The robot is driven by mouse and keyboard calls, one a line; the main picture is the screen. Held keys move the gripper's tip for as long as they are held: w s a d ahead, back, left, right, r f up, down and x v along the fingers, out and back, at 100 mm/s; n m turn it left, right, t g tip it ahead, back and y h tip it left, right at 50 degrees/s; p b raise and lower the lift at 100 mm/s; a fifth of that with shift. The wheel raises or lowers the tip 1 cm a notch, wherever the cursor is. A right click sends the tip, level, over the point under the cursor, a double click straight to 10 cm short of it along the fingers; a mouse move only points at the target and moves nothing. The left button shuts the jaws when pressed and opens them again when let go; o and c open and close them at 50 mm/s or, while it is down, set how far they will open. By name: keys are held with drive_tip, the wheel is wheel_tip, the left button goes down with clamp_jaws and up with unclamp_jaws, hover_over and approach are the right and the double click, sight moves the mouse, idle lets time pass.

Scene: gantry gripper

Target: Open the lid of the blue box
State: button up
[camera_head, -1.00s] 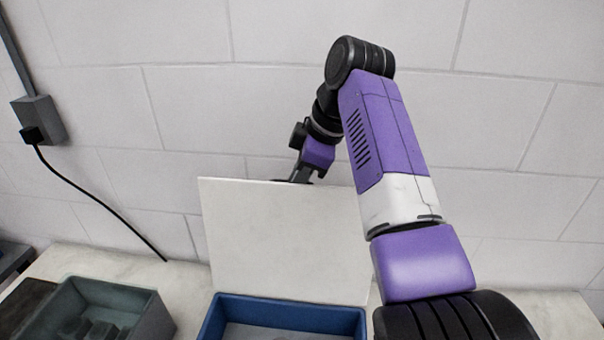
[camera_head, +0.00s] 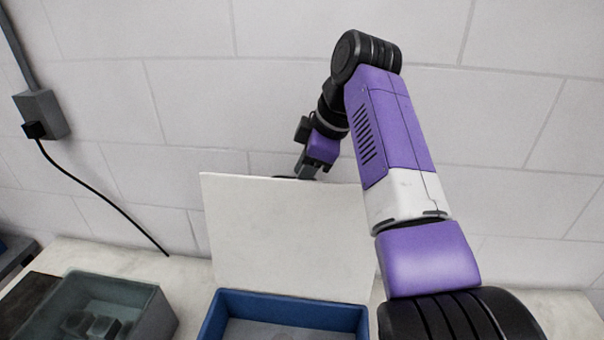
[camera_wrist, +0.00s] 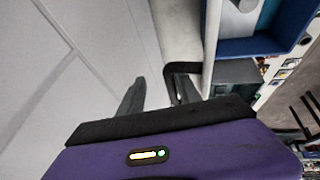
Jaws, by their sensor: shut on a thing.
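The blue box (camera_head: 212,318) stands on the counter at the bottom middle of the head view, with its inside showing. Its white lid (camera_head: 285,240) stands roughly upright at the back edge. In the wrist view the lid (camera_wrist: 211,40) shows nearly edge-on, with the blue box (camera_wrist: 262,46) beyond it. A black handle (camera_wrist: 181,67) sticks out from the lid's outer side. My gripper (camera_head: 302,174) is at the lid's top edge, its fingertips partly hidden behind it. In the wrist view my gripper (camera_wrist: 160,90) has its fingers at the handle and is shut on it.
A grey-green bin (camera_head: 150,315) with grey pieces inside stands left of the box. A pale brick wall (camera_head: 180,110) rises close behind the lid and my gripper. A grey wall socket (camera_head: 42,113) with a hanging black cable (camera_head: 100,203) is at the left.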

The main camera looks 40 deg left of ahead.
drive_tip(key=shift+r, duration=0.25)
drive_tip(key=b+v, duration=0.2)
drive_tip(key=v, duration=0.5)
drive_tip(key=shift+s+d+r, duration=0.1)
drive_tip(key=shift+r, duration=0.1)
idle(0.3)
